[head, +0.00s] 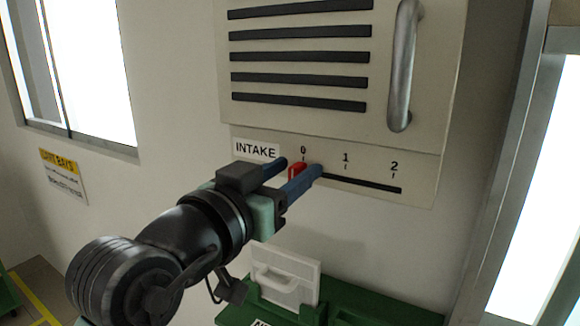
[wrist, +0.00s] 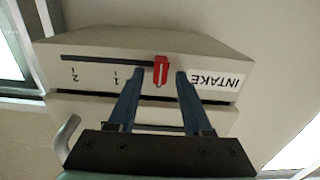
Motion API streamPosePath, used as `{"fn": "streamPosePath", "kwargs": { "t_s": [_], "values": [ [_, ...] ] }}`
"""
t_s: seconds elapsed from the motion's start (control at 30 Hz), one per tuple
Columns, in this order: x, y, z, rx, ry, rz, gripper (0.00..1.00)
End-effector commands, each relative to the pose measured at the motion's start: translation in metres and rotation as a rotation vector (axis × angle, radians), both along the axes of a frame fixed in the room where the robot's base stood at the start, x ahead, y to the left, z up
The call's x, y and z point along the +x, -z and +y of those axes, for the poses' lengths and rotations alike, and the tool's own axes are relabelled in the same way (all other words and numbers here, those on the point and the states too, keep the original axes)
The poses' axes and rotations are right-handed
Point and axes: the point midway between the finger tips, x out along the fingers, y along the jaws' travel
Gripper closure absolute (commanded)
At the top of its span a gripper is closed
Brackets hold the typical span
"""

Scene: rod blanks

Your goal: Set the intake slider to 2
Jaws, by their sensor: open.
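The intake panel (head: 420,190) has a dark horizontal slot (head: 365,184) with the marks 0, 1 and 2 from left to right. The red slider knob (head: 297,171) stands at the slot's left end, by the 0 mark. It also shows in the wrist view (wrist: 161,70), where the panel appears upside down. My gripper (head: 301,166) is open, with one blue finger on each side of the knob. In the wrist view the fingertips (wrist: 160,74) have gaps to the knob. Part of the knob is hidden behind a finger in the head view.
Above the panel is a louvred cover with a vertical metal handle (head: 403,65). Below stands a green holder (head: 375,305) with a white handled piece (head: 285,275). The slot to the right of the knob is clear. A door frame (head: 510,150) is at the right.

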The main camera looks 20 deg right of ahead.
Motion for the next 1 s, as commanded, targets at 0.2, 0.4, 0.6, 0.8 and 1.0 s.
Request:
{"fn": "streamPosePath", "kwargs": {
  "t_s": [0.2,0.4,0.6,0.8,1.0],
  "values": [
    [-0.0003,0.0,0.0002,0.0,0.0,0.0,0.73],
    [-0.0004,-0.0001,0.0003,0.0,0.0,0.0,1.0],
    [-0.0003,-0.0002,0.0004,0.0,0.0,0.0,1.0],
    [-0.0003,-0.0002,0.0005,0.0,0.0,0.0,1.0],
    [-0.0003,-0.0003,0.0005,0.0,0.0,0.0,1.0]
  ]
}}
